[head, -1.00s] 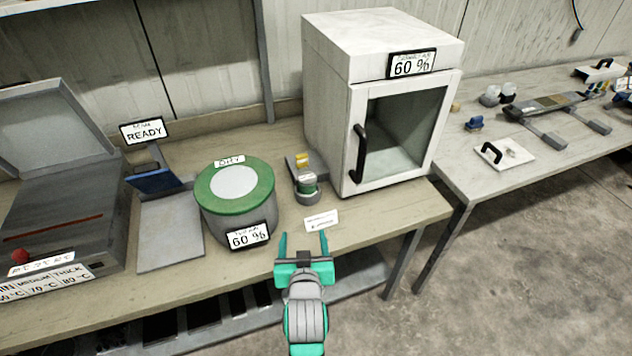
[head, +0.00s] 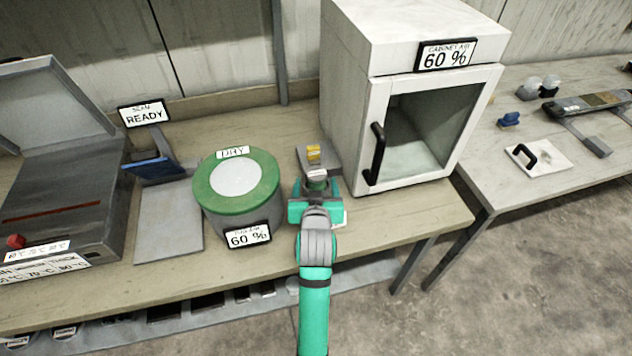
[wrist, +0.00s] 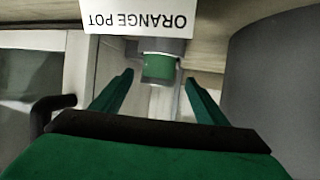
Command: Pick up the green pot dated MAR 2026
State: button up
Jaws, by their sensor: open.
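A small green pot with a pale lid or label (head: 317,176) stands on the bench just beyond my gripper (head: 315,186) in the head view. My gripper is open, its two green fingers spread to either side of the pot. In the wrist view the green pot (wrist: 160,67) shows between the fingertips (wrist: 160,79), with a gap on each side. I cannot tell how deep it sits between them. No date can be read on it. A yellow-orange item (head: 314,152) is right behind it in a grey holder (head: 303,160).
A white cabinet (head: 345,100) stands close to the right and a green-lidded grey drum (head: 208,212) close to the left. An upside-down ORANGE POT card (wrist: 105,20) hangs across the top of the wrist view. A second bench (head: 500,180) is at the right.

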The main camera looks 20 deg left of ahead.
aim_at(317, 176)
jog(key=shift+w, duration=0.25)
jog(key=shift+x, duration=2.65)
jog(key=shift+d, duration=0.1)
jog(key=c, duration=1.2)
